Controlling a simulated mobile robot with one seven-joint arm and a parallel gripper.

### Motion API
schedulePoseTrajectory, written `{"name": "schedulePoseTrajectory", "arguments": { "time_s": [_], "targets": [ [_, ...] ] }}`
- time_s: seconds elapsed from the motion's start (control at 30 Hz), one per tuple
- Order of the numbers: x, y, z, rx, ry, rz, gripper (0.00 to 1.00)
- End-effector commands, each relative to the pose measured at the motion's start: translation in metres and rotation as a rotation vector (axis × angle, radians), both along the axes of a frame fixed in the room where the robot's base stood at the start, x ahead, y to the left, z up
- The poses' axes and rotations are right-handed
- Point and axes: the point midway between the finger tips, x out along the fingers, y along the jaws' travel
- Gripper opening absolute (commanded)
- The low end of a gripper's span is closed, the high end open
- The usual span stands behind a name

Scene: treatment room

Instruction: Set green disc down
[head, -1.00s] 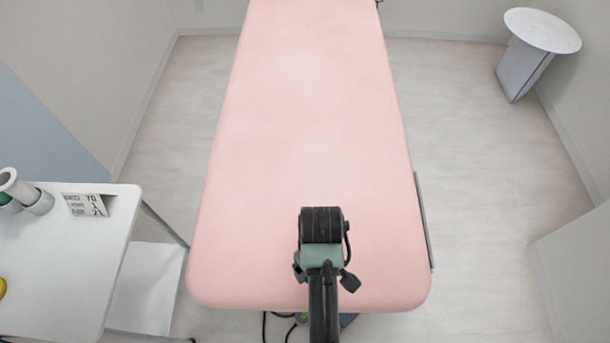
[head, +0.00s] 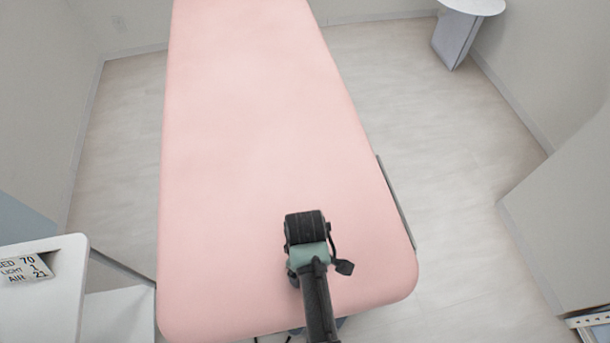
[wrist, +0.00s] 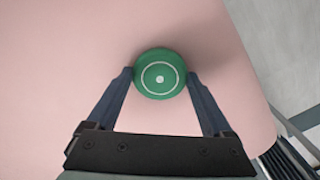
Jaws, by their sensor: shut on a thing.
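The green disc (wrist: 161,74), with a white ring and a white centre dot, is held between the two fingers of my gripper (wrist: 160,80) in the wrist view. My gripper is shut on it above the pink bed top, near a corner. How far the disc is above the bed I cannot tell. In the head view my arm's end (head: 306,240) is over the near part of the pink bed (head: 250,130), and the disc and fingers are hidden behind it.
A white side table (head: 50,300) with a printed card (head: 25,269) stands at the lower left. A round-topped white stand (head: 472,6) is at the upper right. The bed top is clear beyond my arm. Open floor (head: 450,200) lies to the right.

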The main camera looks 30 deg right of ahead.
Motion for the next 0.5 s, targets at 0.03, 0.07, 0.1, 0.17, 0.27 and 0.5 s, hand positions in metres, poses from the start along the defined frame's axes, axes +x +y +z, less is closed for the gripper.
{"name": "schedulePoseTrajectory", "arguments": {
  "time_s": [0.03, 0.07, 0.1, 0.17, 0.27, 0.5],
  "targets": [
    [0.0009, -0.0003, -0.0008, -0.001, -0.003, 0.000, 0.29],
    [0.0010, -0.0004, -0.0003, -0.001, -0.003, 0.000, 0.29],
    [0.0009, -0.0004, 0.0000, -0.001, -0.003, 0.000, 0.29],
    [0.0009, -0.0003, 0.0002, -0.001, -0.003, 0.000, 0.29],
    [0.0008, -0.0004, -0.0013, -0.001, -0.003, -0.001, 0.29],
    [0.0006, -0.0004, -0.0028, 0.000, -0.001, -0.001, 1.00]
  ]
}}
